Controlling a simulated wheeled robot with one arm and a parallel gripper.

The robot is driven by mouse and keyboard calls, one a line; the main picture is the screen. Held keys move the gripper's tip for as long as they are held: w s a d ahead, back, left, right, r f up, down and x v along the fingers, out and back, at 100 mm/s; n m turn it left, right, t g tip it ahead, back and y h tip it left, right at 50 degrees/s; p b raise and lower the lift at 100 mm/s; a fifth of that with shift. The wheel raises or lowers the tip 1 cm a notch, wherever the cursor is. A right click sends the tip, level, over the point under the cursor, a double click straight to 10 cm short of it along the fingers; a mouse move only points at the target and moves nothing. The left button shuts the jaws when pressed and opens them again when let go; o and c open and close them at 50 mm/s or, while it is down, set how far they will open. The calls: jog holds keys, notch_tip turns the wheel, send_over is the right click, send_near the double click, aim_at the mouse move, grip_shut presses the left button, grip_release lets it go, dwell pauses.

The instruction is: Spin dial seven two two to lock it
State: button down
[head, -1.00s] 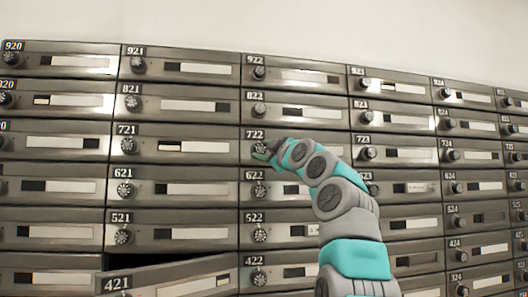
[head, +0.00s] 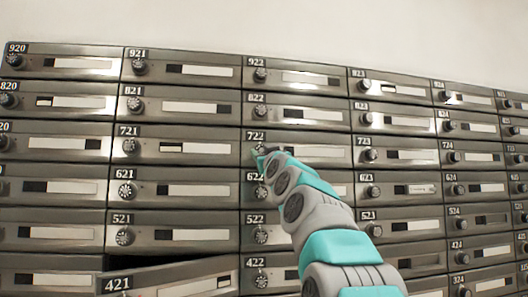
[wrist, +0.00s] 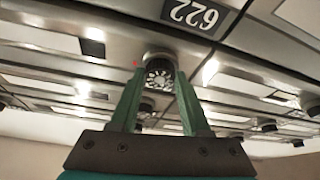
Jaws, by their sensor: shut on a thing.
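The box labelled 722 (head: 310,152) is in the middle of the wall in the head view. Its dial sits at the left end of the box, mostly hidden there by my gripper (head: 262,152). In the wrist view, which is upside down, the round dark dial (wrist: 160,77) with pale marks on its face lies between the two green fingers of my gripper (wrist: 160,70). The fingers are shut on the dial from both sides. A plate reading 622 shows inverted beside it, belonging to the box below.
Rows of similar metal boxes with protruding dials surround this one, with dial 721 (head: 130,146) to the left and dial 822 (head: 260,112) above. The front of box 421 (head: 170,280) stands tilted out at lower left. My arm covers part of boxes 622 and 522.

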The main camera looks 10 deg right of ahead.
jog(key=shift+m+h, duration=0.6)
jog(key=shift+m, duration=0.1)
jog(key=shift+m+h+p, duration=0.45)
jog(key=shift+m+h, duration=0.55)
jog(key=shift+m, duration=0.9)
jog(key=shift+a+m+h, duration=0.15)
jog(key=shift+m+h, duration=0.3)
jog(key=shift+m, duration=0.45)
jog(key=shift+a+m+h, duration=0.15)
jog(key=shift+m+h, duration=0.3)
jog(key=shift+m, duration=0.45)
jog(key=m+h, duration=0.1)
jog(key=m, duration=0.1)
jog(key=shift+a+m+g, duration=0.1)
jog(key=shift+m+g, duration=0.2)
jog(key=shift+g, duration=0.1)
jog(key=shift+m+g+h, duration=0.4)
jog(key=shift+m+h, duration=0.2)
jog(key=shift+m, duration=0.9)
jog(key=shift+m+h, duration=0.3)
jog(key=shift+m, duration=0.2)
jog(key=shift+r+m, duration=0.1)
jog(key=shift+m, duration=0.3)
jog(key=shift+w+a+m+g+h, duration=0.15)
jog(key=shift+m+g+h, duration=0.15)
jog(key=shift+m+g, duration=0.25)
jog(key=shift+m, duration=0.35)
